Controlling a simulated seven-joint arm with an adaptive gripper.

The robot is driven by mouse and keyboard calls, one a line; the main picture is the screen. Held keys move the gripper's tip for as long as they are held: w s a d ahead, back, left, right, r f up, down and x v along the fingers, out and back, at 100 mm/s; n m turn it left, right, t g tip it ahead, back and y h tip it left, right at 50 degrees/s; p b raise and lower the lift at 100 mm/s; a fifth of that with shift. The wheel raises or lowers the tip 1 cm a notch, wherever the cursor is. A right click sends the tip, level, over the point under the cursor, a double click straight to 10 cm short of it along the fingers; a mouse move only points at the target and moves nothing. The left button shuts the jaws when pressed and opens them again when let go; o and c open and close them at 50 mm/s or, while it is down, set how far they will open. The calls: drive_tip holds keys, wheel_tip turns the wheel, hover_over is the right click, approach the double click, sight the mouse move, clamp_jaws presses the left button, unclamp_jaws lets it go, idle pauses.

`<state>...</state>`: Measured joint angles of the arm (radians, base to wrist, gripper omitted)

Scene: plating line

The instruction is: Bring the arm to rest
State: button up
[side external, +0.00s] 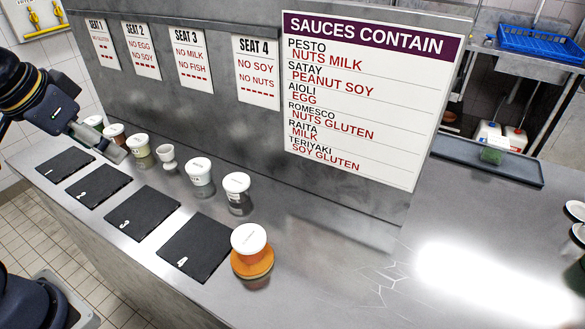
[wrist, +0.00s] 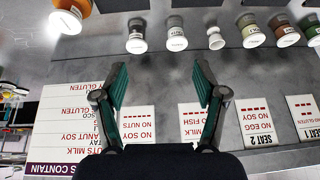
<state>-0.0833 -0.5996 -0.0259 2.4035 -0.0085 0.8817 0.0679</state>
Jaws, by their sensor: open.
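My gripper (side external: 118,152) is at the left in the side view, at the end of my dark arm, near the row of sauce jars and the slates. In the wrist view its two green-padded fingers (wrist: 160,72) are spread wide apart with nothing between them. The grey counter and the seat cards show beyond and between the fingers. In the side view the arm hides part of the counter's far left end, and whether the gripper touches anything there cannot be told.
Several white-lidded jars (side external: 236,183) and a small white cup (side external: 167,158) line the counter behind dark slates (side external: 143,212). An orange jar (side external: 252,262) stands beside slate 4. The upright sign panel (side external: 260,130) rises behind. Bare counter (side external: 340,290) lies right of the orange jar.

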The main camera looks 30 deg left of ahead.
drive_tip(key=s, duration=0.2)
drive_tip(key=s+d, duration=0.1)
drive_tip(key=shift+s+d+f, duration=0.1)
drive_tip(key=shift+f, duration=0.3)
